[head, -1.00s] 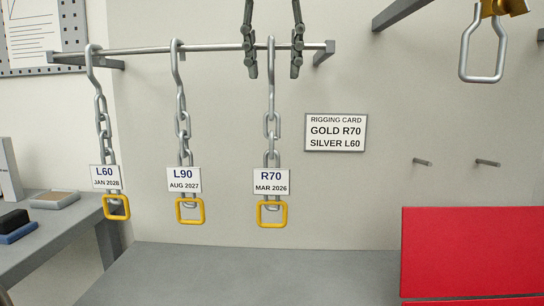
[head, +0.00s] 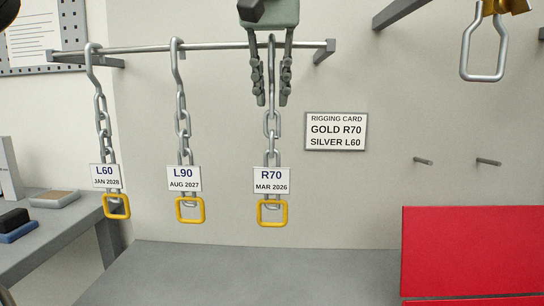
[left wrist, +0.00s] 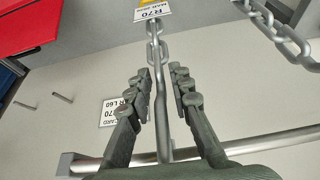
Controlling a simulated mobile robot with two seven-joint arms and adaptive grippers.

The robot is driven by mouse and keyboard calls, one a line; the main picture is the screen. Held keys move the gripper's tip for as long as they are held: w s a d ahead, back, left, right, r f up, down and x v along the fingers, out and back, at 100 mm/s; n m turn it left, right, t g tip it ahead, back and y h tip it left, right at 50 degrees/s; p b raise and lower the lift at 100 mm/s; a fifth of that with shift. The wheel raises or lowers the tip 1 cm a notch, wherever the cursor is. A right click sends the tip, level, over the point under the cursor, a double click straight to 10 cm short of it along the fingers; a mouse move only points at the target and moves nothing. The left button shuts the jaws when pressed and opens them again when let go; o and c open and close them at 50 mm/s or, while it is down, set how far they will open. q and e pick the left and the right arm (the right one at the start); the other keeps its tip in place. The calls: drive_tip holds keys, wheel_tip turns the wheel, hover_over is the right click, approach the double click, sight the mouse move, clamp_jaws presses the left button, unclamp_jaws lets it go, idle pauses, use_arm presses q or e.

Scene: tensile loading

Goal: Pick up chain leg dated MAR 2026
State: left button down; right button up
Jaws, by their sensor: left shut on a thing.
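The chain leg tagged R70, MAR 2026 (head: 271,180) hangs by its long silver hook from a wall rail (head: 215,48), with a yellow square link at its bottom. It also shows in the left wrist view (left wrist: 161,100). My left gripper (head: 271,97) is shut on the hook shank of this chain leg, just below the rail. The hook still hangs over the rail. Chain legs L60, JAN 2028 (head: 105,177) and L90, AUG 2027 (head: 184,180) hang to its left. My right gripper is not in view.
A rigging card (head: 336,132) on the wall reads GOLD R70, SILVER L60. A silver link (head: 483,50) hangs under a gold part at top right. Two wall pegs (head: 455,162) and a red panel (head: 470,250) are at right. A grey surface (head: 260,275) lies below.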

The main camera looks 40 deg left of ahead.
use_arm(q)
drive_tip(key=shift+r, duration=0.1)
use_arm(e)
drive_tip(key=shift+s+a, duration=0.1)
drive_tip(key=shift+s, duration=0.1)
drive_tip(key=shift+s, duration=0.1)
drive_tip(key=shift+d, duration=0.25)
